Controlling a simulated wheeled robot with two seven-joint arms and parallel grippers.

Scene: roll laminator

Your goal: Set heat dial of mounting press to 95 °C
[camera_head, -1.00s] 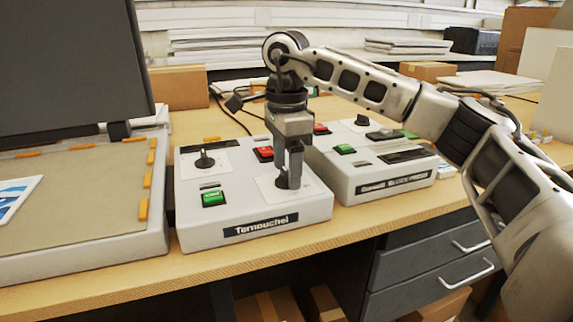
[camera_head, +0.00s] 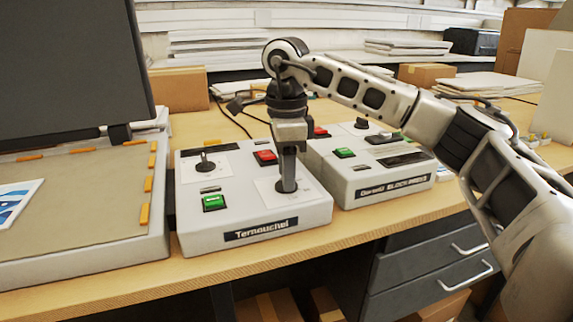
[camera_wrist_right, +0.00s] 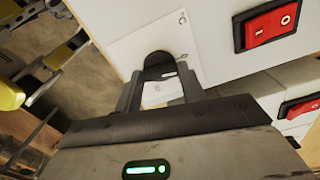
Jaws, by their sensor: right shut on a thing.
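A pale control box (camera_head: 215,228) with a dark name label stands on the bench. It has a black dial (camera_head: 205,162) at its back left and another dial, mostly hidden by my gripper, on a white plate (camera_head: 265,187) at its front right. My right gripper (camera_head: 287,186) points straight down and is shut on this front right dial. In the right wrist view, the dark dial (camera_wrist_right: 158,65) sits between the two fingers over the white plate. The scale marks are too small to read. My left gripper is out of view.
A green switch (camera_head: 214,202) and a red switch (camera_head: 265,157) are on the same box. A second control box (camera_head: 385,186) stands close on the right. A flat press with a raised dark lid (camera_head: 65,70) is on the left.

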